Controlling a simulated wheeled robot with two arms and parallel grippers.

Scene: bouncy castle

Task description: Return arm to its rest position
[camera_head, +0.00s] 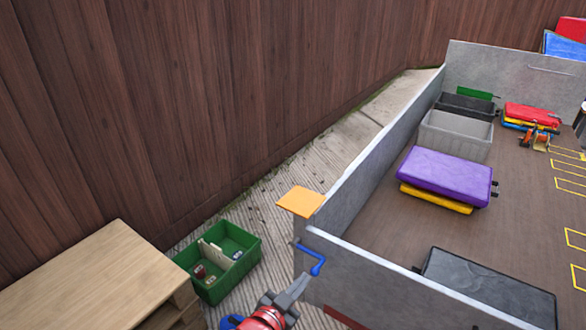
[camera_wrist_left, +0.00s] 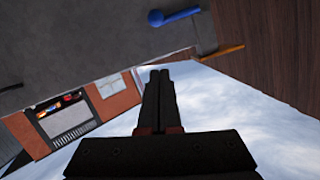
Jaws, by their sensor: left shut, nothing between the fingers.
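My left gripper (camera_head: 297,286) shows at the bottom middle of the head view, its fingers together and empty. It is just below and left of a blue crank handle (camera_head: 314,262) on the corner of a grey-walled trailer (camera_head: 390,272). In the left wrist view the closed fingers (camera_wrist_left: 158,86) stand in the middle, with nothing between them. The blue handle (camera_wrist_left: 175,15) shows at the top there, apart from the fingers. My right gripper is not in either view.
A green crate (camera_head: 219,292) with small items stands left of my gripper, beside a wooden pallet (camera_head: 95,285). An orange panel (camera_head: 300,201) sticks out at the trailer corner. Purple folded mat (camera_head: 444,174), grey bin (camera_head: 455,136) and black case (camera_head: 487,290) lie inside the trailer. A wooden wall (camera_head: 190,90) stands behind.

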